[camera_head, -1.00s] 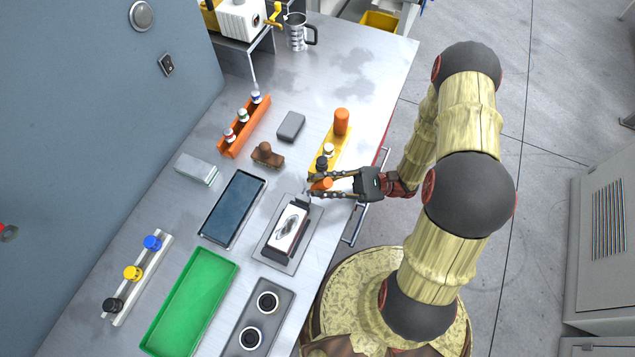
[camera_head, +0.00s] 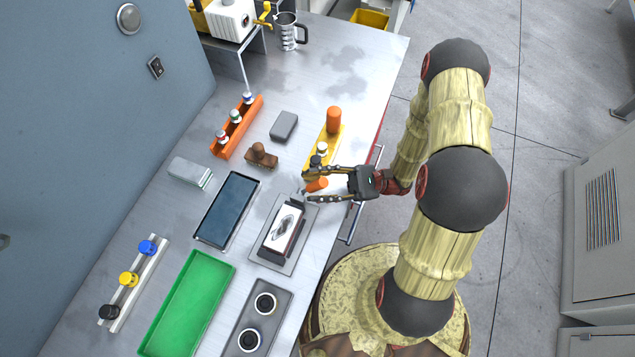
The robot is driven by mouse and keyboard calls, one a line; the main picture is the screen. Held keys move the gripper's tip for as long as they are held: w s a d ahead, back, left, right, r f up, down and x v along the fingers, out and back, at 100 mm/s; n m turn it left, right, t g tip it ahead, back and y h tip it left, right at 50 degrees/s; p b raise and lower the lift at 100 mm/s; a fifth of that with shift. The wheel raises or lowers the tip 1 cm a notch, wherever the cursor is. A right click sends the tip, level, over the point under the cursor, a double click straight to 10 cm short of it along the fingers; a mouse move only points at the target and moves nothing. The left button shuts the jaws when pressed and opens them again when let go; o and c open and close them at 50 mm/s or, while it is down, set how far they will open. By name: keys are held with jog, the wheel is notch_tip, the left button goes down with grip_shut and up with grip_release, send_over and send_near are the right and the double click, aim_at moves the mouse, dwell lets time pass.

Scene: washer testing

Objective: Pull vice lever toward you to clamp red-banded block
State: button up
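The vice (camera_head: 262,252) is a grey plate with dark jaws near the table's front edge. A block (camera_head: 283,228) with a white top, a dark picture and dark reddish sides sits between the jaws. An orange knob (camera_head: 318,184), which looks like the lever's end, is beyond the vice's far right corner. My gripper (camera_head: 308,186) is open, with one finger on each side of the orange knob. I cannot tell whether either finger touches it. The lever's shaft is mostly hidden or too small to make out.
A yellow holder (camera_head: 329,145) with an orange cylinder and small bottles stands just beyond my gripper. A dark two-ring fixture (camera_head: 283,306) and a green tray (camera_head: 188,305) lie nearer. A dark flat tray (camera_head: 228,210) is left of the vice. A drawer handle (camera_head: 355,222) juts from the table front.

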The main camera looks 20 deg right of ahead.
jog(key=v, duration=1.2)
jog(key=shift+c, duration=0.8)
